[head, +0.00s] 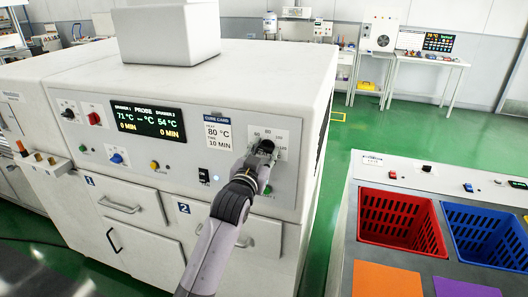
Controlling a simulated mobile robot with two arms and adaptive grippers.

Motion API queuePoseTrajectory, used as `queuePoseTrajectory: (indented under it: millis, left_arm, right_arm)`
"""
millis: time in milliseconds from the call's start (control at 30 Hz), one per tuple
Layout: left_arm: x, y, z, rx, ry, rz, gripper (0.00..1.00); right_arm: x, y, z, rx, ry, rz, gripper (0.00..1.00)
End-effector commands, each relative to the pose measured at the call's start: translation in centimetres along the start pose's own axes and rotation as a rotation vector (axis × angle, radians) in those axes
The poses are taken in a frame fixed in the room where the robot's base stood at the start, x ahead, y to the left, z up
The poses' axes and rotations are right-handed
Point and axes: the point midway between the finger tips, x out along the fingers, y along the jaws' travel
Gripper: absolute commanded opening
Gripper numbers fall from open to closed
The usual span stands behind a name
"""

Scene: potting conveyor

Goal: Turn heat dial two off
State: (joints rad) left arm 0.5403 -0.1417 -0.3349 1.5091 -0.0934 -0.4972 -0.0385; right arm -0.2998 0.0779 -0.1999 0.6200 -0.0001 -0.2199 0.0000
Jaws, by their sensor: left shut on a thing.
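The white oven-like machine (180,95) has a front panel with a display (148,122) reading 71 °C and 0 min for drawer 1, 54 °C and 0 min for drawer 2. Heat dial two sits at the panel's right, on a white scale plate (282,141) with printed numbers. My left gripper (263,152) reaches up to this dial and is shut on it. The gripper hides most of the knob, so I cannot read its setting. My right gripper is not in view.
Another black knob (67,114) and a red knob (93,118) are at the panel's left. A cure card (218,132) is beside the display. Red (400,222) and blue (487,236) bins stand at the right. Green floor (335,165) is free between.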

Motion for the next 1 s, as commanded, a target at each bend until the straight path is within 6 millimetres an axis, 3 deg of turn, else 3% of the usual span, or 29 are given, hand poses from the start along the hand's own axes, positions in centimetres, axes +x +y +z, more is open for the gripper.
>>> queuePoseTrajectory:
  millis: [400, 900, 933, 1000]
  left_arm:
    - [-0.01, 0.00, 0.00, -0.174, 0.000, 0.000, 0.07]
    - [0.00, 0.02, -0.02, -0.194, 0.000, 0.001, 0.07]
    - [0.00, 0.02, -0.02, -0.194, 0.001, 0.001, 0.36]
    - [0.00, 0.02, -0.02, -0.194, 0.000, 0.001, 0.41]
  right_arm:
    - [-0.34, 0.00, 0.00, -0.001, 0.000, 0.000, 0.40]
    - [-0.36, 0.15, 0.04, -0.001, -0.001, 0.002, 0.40]
    - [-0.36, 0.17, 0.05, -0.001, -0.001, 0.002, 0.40]
    - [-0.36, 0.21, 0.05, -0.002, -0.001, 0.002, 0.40]
